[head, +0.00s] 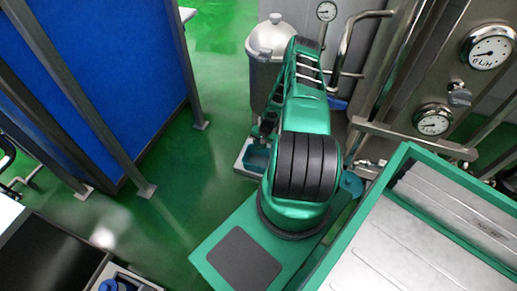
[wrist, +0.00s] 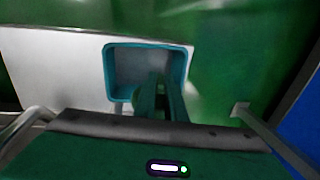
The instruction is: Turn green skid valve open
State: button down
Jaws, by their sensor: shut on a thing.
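My gripper (wrist: 160,90) points down over an open teal square box (wrist: 109,75) in the wrist view. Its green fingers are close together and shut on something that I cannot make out. In the head view my gripper (head: 266,127) is partly hidden beside my arm, above the same teal box (head: 257,159). The box stands on a white base (wrist: 60,65). I cannot pick out a green skid valve in either view.
A steel can (head: 270,45) with a lid stands behind my arm. Steel pipework and gauges (head: 488,47) fill the right. A blue panel (head: 120,70) in a grey frame stands at left. Green floor (head: 190,165) between panel and arm is clear.

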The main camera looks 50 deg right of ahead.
jog(key=shift+w+a+g+h, duration=0.15)
jog(key=shift+g+h, duration=0.25)
jog(key=shift+g, duration=0.6)
jog(key=c, duration=1.8)
grip_release()
notch_tip(320, 180, up, 11)
jog(key=shift+w+f, duration=0.1)
